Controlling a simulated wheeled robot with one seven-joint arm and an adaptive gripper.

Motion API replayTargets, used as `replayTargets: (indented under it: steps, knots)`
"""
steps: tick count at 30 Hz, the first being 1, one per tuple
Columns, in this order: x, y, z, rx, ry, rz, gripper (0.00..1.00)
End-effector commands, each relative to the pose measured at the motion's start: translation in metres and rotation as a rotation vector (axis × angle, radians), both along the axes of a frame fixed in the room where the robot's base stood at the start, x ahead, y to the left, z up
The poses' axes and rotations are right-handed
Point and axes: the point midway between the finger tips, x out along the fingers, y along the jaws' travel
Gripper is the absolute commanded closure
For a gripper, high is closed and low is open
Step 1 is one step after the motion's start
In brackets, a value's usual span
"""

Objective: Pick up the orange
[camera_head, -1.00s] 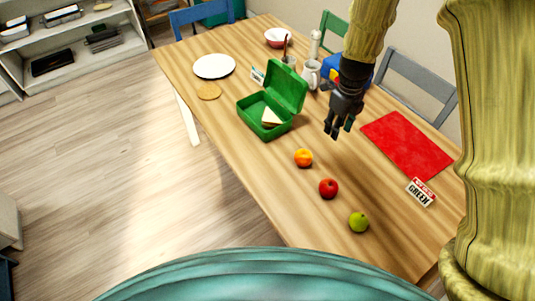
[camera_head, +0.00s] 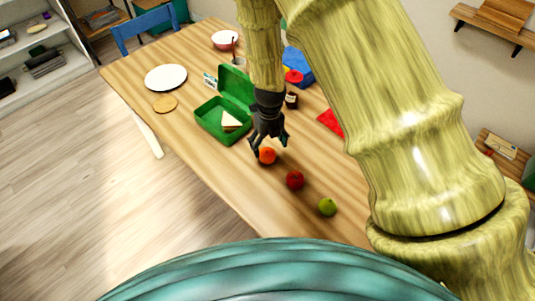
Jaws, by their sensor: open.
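The orange (camera_head: 267,156) sits on the wooden table, in front of the open green lunch box. My gripper (camera_head: 268,146) is open, directly above and around the top of the orange, with its fingers pointing down. Part of the orange is hidden behind the fingers. I cannot tell whether the fingers touch it.
A red apple (camera_head: 295,180) and a green apple (camera_head: 327,206) lie to the right of the orange. The green lunch box (camera_head: 208,122) holds a sandwich (camera_head: 231,120). A white plate (camera_head: 166,77) and a round tan item (camera_head: 165,104) are farther left. My arm hides the table's right side.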

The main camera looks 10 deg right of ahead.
Motion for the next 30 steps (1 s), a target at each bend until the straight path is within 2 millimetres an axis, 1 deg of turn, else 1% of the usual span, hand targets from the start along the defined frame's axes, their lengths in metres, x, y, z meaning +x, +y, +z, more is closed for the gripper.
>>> replayTargets:
  steps: [10,24,30]
  knots:
    - [0.000,0.001,-0.013,0.001,0.002,0.001,0.21]
    - [0.002,0.005,-0.054,0.000,0.001,0.002,0.21]
    - [0.002,0.005,-0.059,0.000,0.000,0.001,0.21]
